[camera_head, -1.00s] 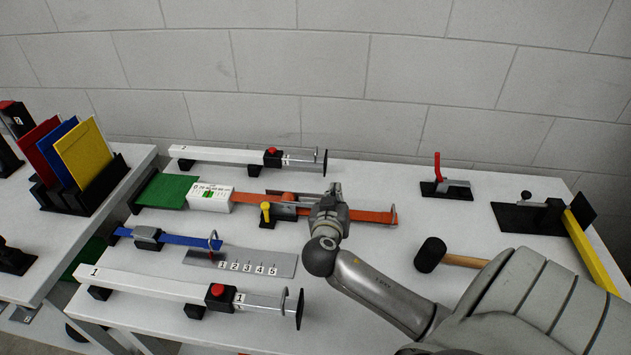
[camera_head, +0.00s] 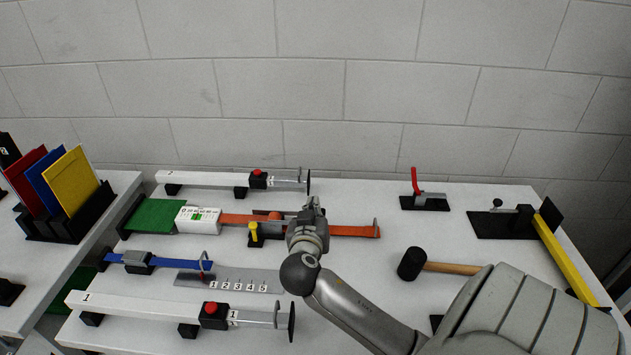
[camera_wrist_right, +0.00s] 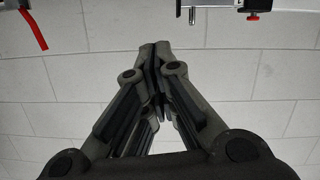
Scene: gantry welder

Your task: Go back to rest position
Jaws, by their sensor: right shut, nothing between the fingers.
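My right gripper (camera_head: 311,207) is above the white table, over the orange bar (camera_head: 355,231) in the head view. In the right wrist view its fingers (camera_wrist_right: 155,55) are together with nothing between them, against the grey wall. My right arm comes in from the lower right and covers part of the orange bar and of the table. My left gripper is not in view.
On the table (camera_head: 400,330) are a white box (camera_head: 197,220), a yellow knob (camera_head: 254,232), a black-headed mallet (camera_head: 411,263) and a red-handled clamp (camera_head: 415,183). White rails (camera_head: 150,308) lie at front and back. Coloured plates (camera_head: 70,182) stand at left. A yellow bar (camera_head: 565,255) is at right.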

